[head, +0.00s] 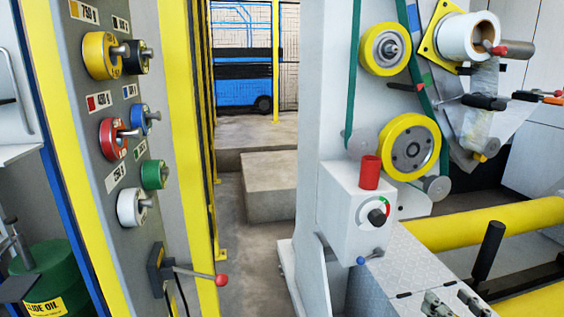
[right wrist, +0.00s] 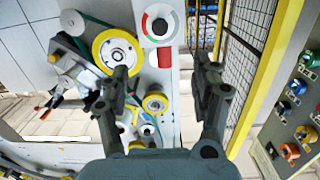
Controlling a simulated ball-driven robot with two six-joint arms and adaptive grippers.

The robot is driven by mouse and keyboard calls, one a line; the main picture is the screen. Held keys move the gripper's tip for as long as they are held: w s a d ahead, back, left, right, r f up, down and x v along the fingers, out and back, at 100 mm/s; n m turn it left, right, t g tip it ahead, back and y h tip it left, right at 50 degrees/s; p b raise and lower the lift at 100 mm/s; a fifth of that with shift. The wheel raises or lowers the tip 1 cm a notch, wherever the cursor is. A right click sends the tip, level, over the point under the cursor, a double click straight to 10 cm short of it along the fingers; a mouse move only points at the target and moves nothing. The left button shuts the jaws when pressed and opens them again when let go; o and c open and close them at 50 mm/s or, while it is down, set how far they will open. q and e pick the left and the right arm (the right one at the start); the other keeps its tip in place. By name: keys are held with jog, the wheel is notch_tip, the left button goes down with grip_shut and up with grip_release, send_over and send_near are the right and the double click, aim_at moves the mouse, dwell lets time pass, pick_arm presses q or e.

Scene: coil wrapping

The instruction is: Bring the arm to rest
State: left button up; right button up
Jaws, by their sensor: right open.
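My right gripper (right wrist: 161,72) shows in the right wrist view, with its two dark fingers spread wide apart. Nothing is between the fingertips, and it is open and empty. Behind the fingers in that view are the white machine column, a yellow-rimmed wheel (right wrist: 118,50), a red cup (right wrist: 164,58) and a dial (right wrist: 157,27), seen upside down. The fingers appear apart from these things. I cannot make out either gripper clearly in the head view. My left gripper is not in view.
In the head view, a panel (head: 95,150) with coloured rolls on pegs and a red-knobbed lever (head: 200,275) stands left. The wrapping machine column (head: 330,95) stands right, with a film roll (head: 466,38) and yellow rollers (head: 490,222). Clear floor (head: 232,225) lies between them.

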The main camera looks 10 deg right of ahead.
jog(key=s+a+r+g+h, duration=0.1)
jog(key=s+a+r+g, duration=0.2)
jog(key=s, duration=0.4)
jog(key=s+a+r+n+g, duration=0.1)
jog(key=s+a+g, duration=0.2)
jog(key=s+g, duration=0.4)
jog(key=s+a+r+g+h, duration=0.1)
jog(key=s+a+r+g, duration=0.15)
jog(key=s, duration=0.55)
notch_tip(320, 180, down, 29)
jog(key=s+d+g+b, duration=0.2)
jog(key=s+g, duration=0.1)
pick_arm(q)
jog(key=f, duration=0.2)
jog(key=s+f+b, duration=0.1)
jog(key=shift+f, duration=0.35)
pick_arm(e)
jog(key=s+d+f, duration=0.1)
jog(key=s+f, duration=1.6)
jog(key=shift+s+f+m+g, duration=0.3)
jog(key=shift+s+f+g, duration=0.05)
jog(key=shift+f, duration=0.05)
